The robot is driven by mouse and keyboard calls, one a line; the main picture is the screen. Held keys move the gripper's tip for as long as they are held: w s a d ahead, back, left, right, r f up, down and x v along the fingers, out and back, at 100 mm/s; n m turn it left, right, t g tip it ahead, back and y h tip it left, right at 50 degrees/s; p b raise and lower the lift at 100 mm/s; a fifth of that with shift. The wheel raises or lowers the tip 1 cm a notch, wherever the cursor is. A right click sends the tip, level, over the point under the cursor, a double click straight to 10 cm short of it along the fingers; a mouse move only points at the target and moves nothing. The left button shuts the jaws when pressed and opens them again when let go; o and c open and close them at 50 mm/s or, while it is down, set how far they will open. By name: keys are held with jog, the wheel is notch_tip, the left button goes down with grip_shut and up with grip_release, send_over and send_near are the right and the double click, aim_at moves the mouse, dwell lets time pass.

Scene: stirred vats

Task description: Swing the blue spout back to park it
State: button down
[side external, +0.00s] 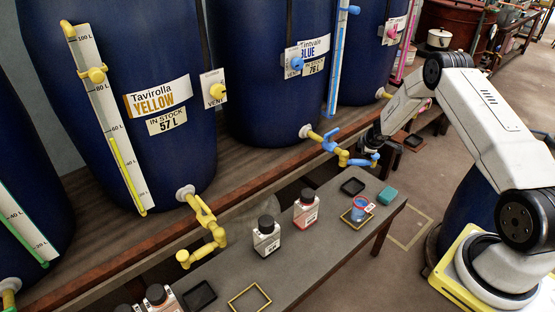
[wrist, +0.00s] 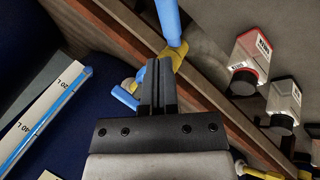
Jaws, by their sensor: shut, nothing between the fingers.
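The blue spout (side external: 362,162) sticks out from a yellow joint (side external: 343,156) on the tap of the blue vat and points to the right in the side view. In the wrist view the blue spout (wrist: 169,22) runs up from its yellow joint (wrist: 175,55), just beyond my fingertips. A blue tap handle (wrist: 126,97) lies left of my fingers there. My gripper (wrist: 158,66) is shut and empty. In the side view my gripper (side external: 373,143) is dark, small and close by the spout's outer end; I cannot tell whether they touch.
A clear cup with blue in it (side external: 360,209) stands on a yellow-framed spot on the bench. A red-labelled bottle (side external: 306,210), a white-labelled bottle (side external: 266,237), a black tray (side external: 353,186) and a teal block (side external: 388,196) are nearby. The yellow spout (side external: 205,247) hangs further left.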

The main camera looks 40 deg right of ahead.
aim_at(364, 165)
jog(key=s+a+f+m+t+y, duration=0.2)
jog(key=a+f+m, duration=0.1)
jog(key=a+m, duration=0.35)
jog(key=s+m+h, duration=0.5)
jog(key=s+m, duration=0.2)
jog(key=m, duration=0.3)
jog(key=shift+r, duration=0.3)
jog(key=shift+w+d+f+m, duration=0.1)
jog(key=shift+m, duration=0.15)
jog(key=w+d+f, duration=0.5)
jog(key=w+d, duration=0.3)
jog(key=shift+f, duration=0.3)
dwell(0.4)
jog(key=shift+w+d, duration=0.1)
jog(key=shift+d, duration=0.05)
dwell(0.4)
